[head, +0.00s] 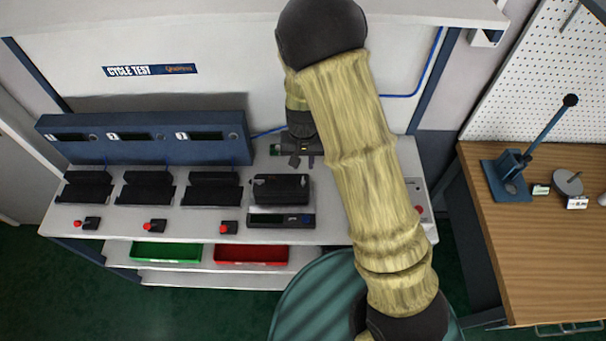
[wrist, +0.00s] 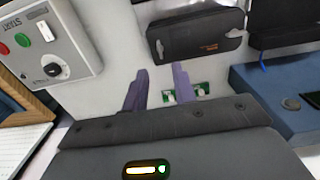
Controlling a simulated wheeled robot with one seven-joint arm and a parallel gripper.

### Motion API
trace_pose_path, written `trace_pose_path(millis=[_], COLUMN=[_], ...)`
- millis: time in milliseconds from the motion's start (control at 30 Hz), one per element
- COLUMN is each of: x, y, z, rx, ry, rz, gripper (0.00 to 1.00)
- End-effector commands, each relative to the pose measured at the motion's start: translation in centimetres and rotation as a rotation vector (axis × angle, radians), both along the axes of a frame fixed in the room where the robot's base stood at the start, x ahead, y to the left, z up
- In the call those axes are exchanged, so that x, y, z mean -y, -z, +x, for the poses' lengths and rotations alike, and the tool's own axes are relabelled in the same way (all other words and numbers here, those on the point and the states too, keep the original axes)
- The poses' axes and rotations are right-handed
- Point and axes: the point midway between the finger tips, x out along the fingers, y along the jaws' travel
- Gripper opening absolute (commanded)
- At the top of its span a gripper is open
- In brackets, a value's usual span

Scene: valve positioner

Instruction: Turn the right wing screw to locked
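The black positioner (head: 281,190) lies on the white bench below my gripper (head: 302,161). It also shows in the wrist view (wrist: 196,33), with a small grey wing screw near each end. The wrist view is turned about, so the right wing screw appears to be the left one there (wrist: 160,47); its wing stands roughly upright in that picture. The other wing screw (wrist: 235,33) looks flatter. My gripper (wrist: 160,72) is open, with two purple-grey fingers apart and nothing between them. The fingertips are near the positioner's edge, apparently not touching the right wing screw.
A green circuit board (wrist: 188,94) lies by the fingers. A control box (wrist: 45,42) with buttons and a knob stands at one side. A blue panel (head: 145,138) with several black fixtures is left. A display unit (head: 281,221) sits in front of the positioner.

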Motion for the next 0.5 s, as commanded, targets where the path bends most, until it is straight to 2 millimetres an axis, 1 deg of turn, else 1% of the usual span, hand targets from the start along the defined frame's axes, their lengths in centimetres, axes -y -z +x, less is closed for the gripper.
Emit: trace_pose_path(millis=[100,300,500], x=[0.1,0.1,0.0], y=[1.7,4.5,6.9], z=[-0.1,0.0,0.0], rx=[-0.004,-0.002,-0.002], ry=[0.001,0.002,0.001], rz=[-0.001,-0.001,0.0], gripper=[0.27,0.27,0.27])
